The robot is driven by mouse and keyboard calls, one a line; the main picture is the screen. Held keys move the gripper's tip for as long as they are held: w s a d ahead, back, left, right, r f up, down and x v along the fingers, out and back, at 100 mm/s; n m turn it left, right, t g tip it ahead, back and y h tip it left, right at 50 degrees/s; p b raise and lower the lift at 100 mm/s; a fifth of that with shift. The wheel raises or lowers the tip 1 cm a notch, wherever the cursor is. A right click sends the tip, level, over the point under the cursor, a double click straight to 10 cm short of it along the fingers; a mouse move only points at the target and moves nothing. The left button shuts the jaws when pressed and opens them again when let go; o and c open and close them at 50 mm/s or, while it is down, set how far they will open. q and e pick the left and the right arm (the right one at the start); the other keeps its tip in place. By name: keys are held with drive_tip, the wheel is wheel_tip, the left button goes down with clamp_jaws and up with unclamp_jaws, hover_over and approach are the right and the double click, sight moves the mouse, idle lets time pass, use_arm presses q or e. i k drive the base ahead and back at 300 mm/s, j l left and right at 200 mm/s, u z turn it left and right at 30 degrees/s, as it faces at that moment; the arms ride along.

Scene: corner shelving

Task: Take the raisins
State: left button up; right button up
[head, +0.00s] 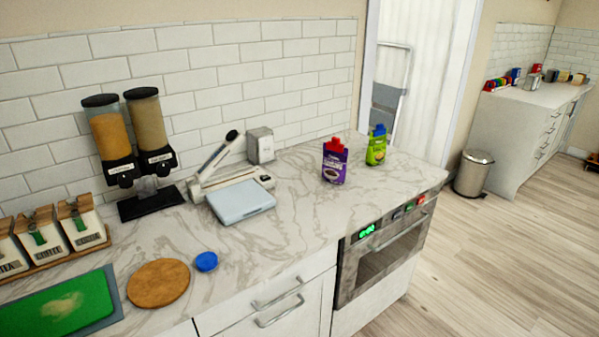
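A purple pouch with a red cap (334,162) stands upright on the marble counter, above the built-in oven. A green pouch with a blue cap (376,146) stands upright behind it and to the right, apart from it. The print on both pouches is too small to read, so I cannot tell which one, if either, is the raisins. Neither of my grippers shows in the head view.
On the counter (290,215) are a twin dispenser (130,140), a vacuum sealer-like device (230,186), a metal napkin holder (260,146), a wooden board (158,283), a blue lid (206,262) and canisters (82,223). A bin (473,173) stands right.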

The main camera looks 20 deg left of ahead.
sight(334, 163)
drive_tip(key=i+l+u, duration=0.25)
drive_tip(key=u, duration=0.25)
drive_tip(key=i+l+u, duration=0.2)
drive_tip(key=l+u, duration=0.25)
drive_tip(key=j, duration=0.1)
